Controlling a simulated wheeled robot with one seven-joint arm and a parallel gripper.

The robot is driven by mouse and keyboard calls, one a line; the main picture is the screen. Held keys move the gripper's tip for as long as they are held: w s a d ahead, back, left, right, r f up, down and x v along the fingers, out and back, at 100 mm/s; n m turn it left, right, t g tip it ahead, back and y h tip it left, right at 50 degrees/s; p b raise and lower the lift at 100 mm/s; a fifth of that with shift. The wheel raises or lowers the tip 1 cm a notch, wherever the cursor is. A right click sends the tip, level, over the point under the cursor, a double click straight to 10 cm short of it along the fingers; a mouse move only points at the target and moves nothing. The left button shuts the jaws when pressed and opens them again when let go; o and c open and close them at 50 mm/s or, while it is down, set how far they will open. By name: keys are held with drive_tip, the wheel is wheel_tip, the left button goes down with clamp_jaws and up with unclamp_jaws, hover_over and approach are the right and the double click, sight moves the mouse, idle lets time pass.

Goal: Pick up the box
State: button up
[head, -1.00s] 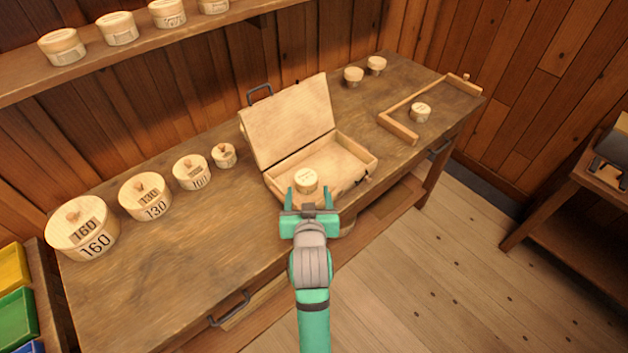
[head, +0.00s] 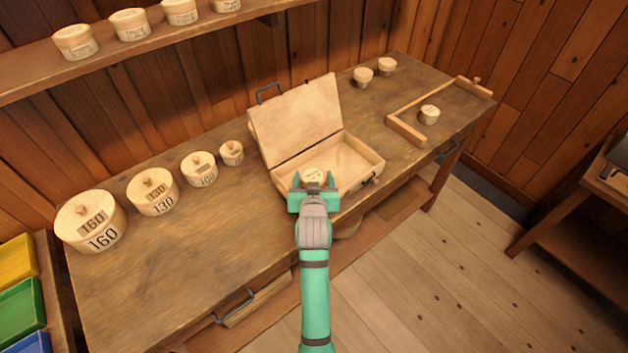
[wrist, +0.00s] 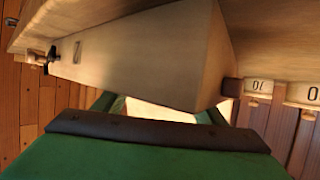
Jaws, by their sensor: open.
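An open wooden box (head: 360,168) with a raised lid (head: 297,120) and a dark handle stands on the workbench. In the wrist view, a corner of the open box (wrist: 140,60) fills the upper middle, close beyond my gripper (wrist: 158,110), with a dark latch at left. A pale wooden surface shows between the fingers.
Round boxes marked 160 (head: 91,220), 130 (head: 153,192) and 100 (head: 198,169), plus a smaller one (head: 231,153), stand left on the workbench (head: 190,250). A wooden frame (head: 405,130) and small round boxes are at right. A shelf (head: 190,38) runs above.

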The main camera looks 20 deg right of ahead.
drive_tip(key=c, duration=0.8)
